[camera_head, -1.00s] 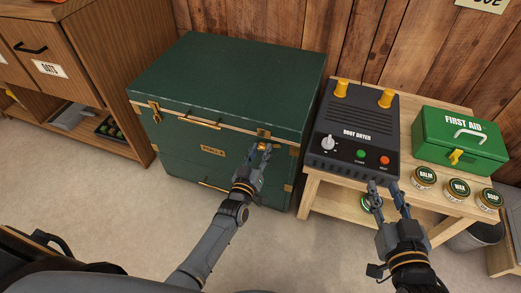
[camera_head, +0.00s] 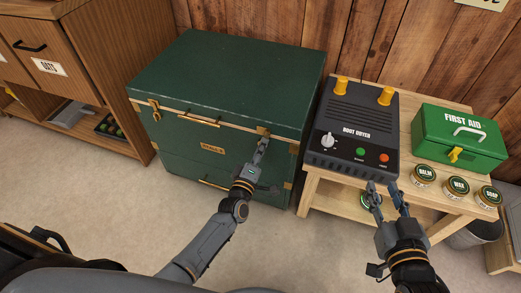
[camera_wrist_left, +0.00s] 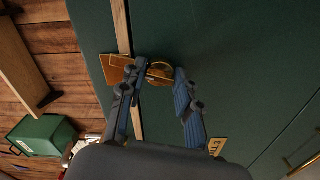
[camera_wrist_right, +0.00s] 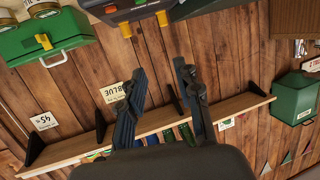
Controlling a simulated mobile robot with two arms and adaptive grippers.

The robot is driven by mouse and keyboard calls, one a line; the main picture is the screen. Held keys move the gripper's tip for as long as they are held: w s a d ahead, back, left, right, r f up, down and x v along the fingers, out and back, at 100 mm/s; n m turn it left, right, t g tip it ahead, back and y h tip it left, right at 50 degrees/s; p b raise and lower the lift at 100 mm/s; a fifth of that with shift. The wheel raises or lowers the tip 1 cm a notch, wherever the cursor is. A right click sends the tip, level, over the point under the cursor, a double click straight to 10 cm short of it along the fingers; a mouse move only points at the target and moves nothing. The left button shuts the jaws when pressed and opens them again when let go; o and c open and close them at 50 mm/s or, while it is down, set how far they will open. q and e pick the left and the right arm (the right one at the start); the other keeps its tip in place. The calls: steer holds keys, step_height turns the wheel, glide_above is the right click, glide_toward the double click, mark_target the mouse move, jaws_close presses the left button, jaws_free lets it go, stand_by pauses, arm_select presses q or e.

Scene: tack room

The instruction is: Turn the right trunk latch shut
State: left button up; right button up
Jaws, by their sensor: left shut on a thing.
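The green trunk (camera_head: 225,82) stands closed against the wooden wall. Its right latch (camera_head: 263,131) is brass and sits on the front near the right corner, partly hidden by my left gripper (camera_head: 261,143). In the left wrist view the latch shows as a brass plate (camera_wrist_left: 114,68) with a rounded brass piece (camera_wrist_left: 160,70) between the fingers. My left gripper is shut on this latch. The left latch (camera_head: 155,108) is at the trunk's front left. My right gripper (camera_head: 383,186) is open and empty, in front of the side table.
To the right, a low wooden table (camera_head: 325,187) holds a boot dryer (camera_head: 352,125), a green first aid box (camera_head: 459,139) and several round tins (camera_head: 457,187). A wooden cabinet (camera_head: 95,60) stands left of the trunk. The floor in front of the trunk is clear.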

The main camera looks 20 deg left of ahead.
arm_select(q)
steer(key=shift+n+b, duration=0.35)
steer(key=shift+n, duration=1.45)
arm_select(e)
steer(key=shift+w+a+r+t+y, duration=0.15)
steer(key=shift+r+t, duration=0.25)
steer(key=shift+r, duration=0.2)
steer(key=shift+w+a+r+t+y, duration=0.15)
steer(key=shift+r+t, duration=0.25)
steer(key=shift+r, duration=0.25)
steer(key=shift+w+a+r+t, duration=0.15)
steer(key=shift+r+t, duration=0.25)
steer(key=shift+r, duration=0.3)
arm_select(q)
steer(key=o, duration=1.2)
steer(key=shift+c, duration=0.2)
steer(key=s, duration=1.2)
steer(key=shift+a, duration=0.25)
